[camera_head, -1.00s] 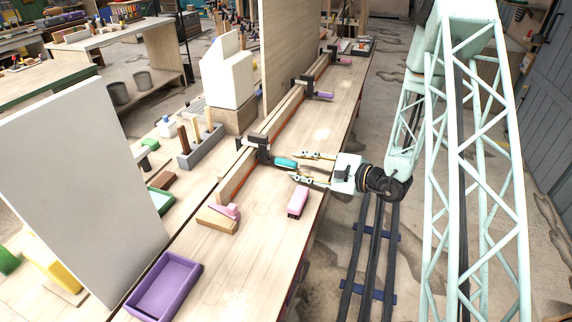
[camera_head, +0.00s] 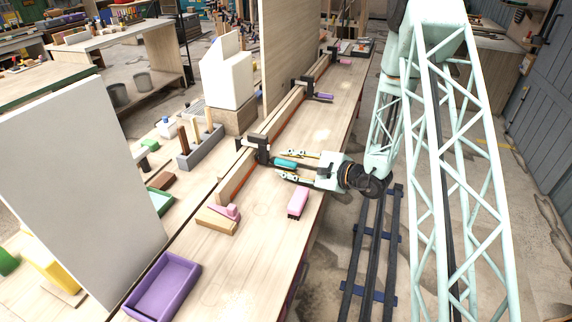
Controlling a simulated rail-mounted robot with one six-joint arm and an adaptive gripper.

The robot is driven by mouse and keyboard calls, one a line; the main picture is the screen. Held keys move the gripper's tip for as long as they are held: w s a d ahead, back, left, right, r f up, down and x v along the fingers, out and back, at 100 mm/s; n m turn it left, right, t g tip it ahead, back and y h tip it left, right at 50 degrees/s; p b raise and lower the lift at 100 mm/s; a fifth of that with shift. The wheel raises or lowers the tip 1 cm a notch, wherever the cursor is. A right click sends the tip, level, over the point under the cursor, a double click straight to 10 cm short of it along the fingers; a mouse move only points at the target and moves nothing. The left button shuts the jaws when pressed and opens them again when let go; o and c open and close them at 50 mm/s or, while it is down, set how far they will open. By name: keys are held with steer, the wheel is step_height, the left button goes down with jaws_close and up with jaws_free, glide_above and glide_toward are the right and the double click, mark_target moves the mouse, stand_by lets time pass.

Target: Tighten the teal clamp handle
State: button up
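The teal clamp handle (camera_head: 287,164) sticks out to the right from a black clamp (camera_head: 260,150) on the long wooden stringer (camera_head: 235,182). My gripper (camera_head: 279,165) is open, with one finger above and one below the teal handle in the picture. The handle lies between the fingers, and a gap shows on both sides. I cannot tell whether either finger touches it.
Clamps with purple handles (camera_head: 323,97) sit farther along the stringer. A pink block (camera_head: 298,203), a pink-topped wooden piece (camera_head: 217,219) and a purple tray (camera_head: 163,286) lie nearer on the bench. A white panel (camera_head: 75,190) stands at left. Bare bench (camera_head: 245,255) lies in front.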

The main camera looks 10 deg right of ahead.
steer(key=shift+c, duration=0.2)
steer(key=c, duration=0.8)
steer(key=shift+r+m+p, duration=0.1)
steer(key=shift+m+p, duration=0.2)
steer(key=shift+p, duration=0.05)
steer(key=shift+w+d+r+m+g+y+p, duration=0.1)
steer(key=shift+m+g+y+p, duration=0.3)
steer(key=shift+m+g+p, duration=1)
steer(key=m+g+y+p, duration=0.1)
steer(key=m+g+p, duration=0.1)
steer(key=m+p, duration=0.2)
steer(key=shift+w+p, duration=0.1)
steer(key=shift+p, duration=0.5)
steer(key=m+g+y+p, duration=0.1)
steer(key=m, duration=0.1)
steer(key=m+g+y+p, duration=0.1)
steer(key=m+p, duration=0.1)
steer(key=shift+w+d, duration=0.1)
steer(key=shift+f+m+g+y+p, duration=0.15)
steer(key=shift+m+g+y+p, duration=0.15)
steer(key=shift+m+y, duration=0.7)
steer(key=shift+f+m+g+y+p, duration=0.2)
steer(key=shift+m+g+y, duration=0.15)
steer(key=shift+m, duration=1.15)
steer(key=shift+r, duration=0.1)
